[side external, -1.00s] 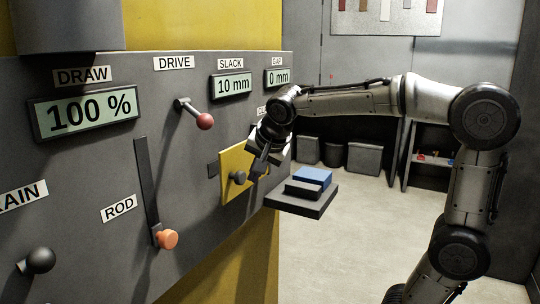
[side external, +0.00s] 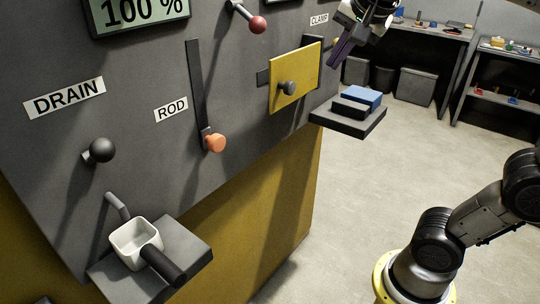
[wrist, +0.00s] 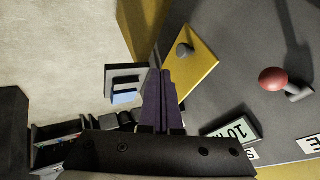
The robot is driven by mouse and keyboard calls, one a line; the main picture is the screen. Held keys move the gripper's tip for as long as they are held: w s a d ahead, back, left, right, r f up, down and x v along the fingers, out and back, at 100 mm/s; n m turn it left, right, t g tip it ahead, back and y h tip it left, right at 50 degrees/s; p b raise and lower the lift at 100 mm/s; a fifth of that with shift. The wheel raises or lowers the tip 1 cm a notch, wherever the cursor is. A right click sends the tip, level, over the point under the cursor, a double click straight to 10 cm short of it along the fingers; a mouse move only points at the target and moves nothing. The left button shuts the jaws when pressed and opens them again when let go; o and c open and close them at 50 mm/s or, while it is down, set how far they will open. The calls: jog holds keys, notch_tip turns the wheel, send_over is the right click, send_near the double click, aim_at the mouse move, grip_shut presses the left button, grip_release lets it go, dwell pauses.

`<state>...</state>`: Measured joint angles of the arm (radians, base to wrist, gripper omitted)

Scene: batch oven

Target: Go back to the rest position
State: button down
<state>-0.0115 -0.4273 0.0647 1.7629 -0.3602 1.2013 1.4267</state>
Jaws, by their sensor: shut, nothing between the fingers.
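My gripper (side external: 336,58) is at the top right of the side external view, in front of the grey panel (side external: 150,60) and right of the yellow plate. Its dark purple fingers point down and left, and they are shut and empty. In the wrist view the closed fingers (wrist: 164,78) point up the picture. The yellow plate (side external: 306,66) with its dark knob (side external: 287,88) stands on the panel; the knob (wrist: 184,50) also shows in the wrist view. I see a gap between fingers and plate in the side view. The upper arm is out of view.
A shelf with a blue block (side external: 361,96) juts out below my gripper. The red drive knob (side external: 257,24), orange rod knob (side external: 215,142) and black drain knob (side external: 101,150) stick out from the panel. A white cup (side external: 128,243) sits on a lower ledge.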

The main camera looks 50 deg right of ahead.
jog(key=s+a+f+n+y, duration=0.2)
jog(key=s+f+n, duration=0.3)
jog(key=f+n, duration=0.3)
jog(key=s+a+f+n+y, duration=0.2)
jog(key=s+a+f+n, duration=0.3)
jog(key=f, duration=0.5)
jog(key=s+n, duration=0.1)
jog(key=n, duration=0.1)
jog(key=shift+s+n+g, duration=0.2)
jog(key=shift+n+g, duration=0.1)
jog(key=shift+n, duration=0.1)
